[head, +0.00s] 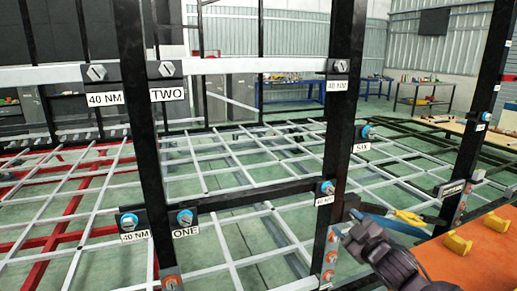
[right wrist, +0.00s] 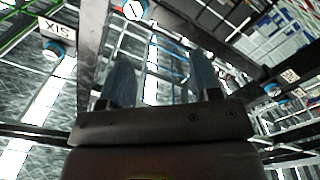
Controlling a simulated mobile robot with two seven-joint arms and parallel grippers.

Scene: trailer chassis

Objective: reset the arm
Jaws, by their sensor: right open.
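My right gripper (head: 350,217) is at the lower right of the head view, beside a black upright post (head: 338,130) of the chassis frame. In the right wrist view its two fingers (right wrist: 163,82) stand apart with nothing between them. It is open and empty. Its dark arm (head: 390,262) comes up from the lower right, in front of an orange surface. I cannot tell from the head view whether the fingers touch the post. My left gripper and left arm are not in view.
Black posts and white rails carry bolts with labels such as "40 NM", "TWO" (head: 167,95) and "ONE" (head: 186,232). An orange surface (head: 490,262) with yellow blocks (head: 457,243) lies at the right. Blue workbenches (head: 290,92) stand far back.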

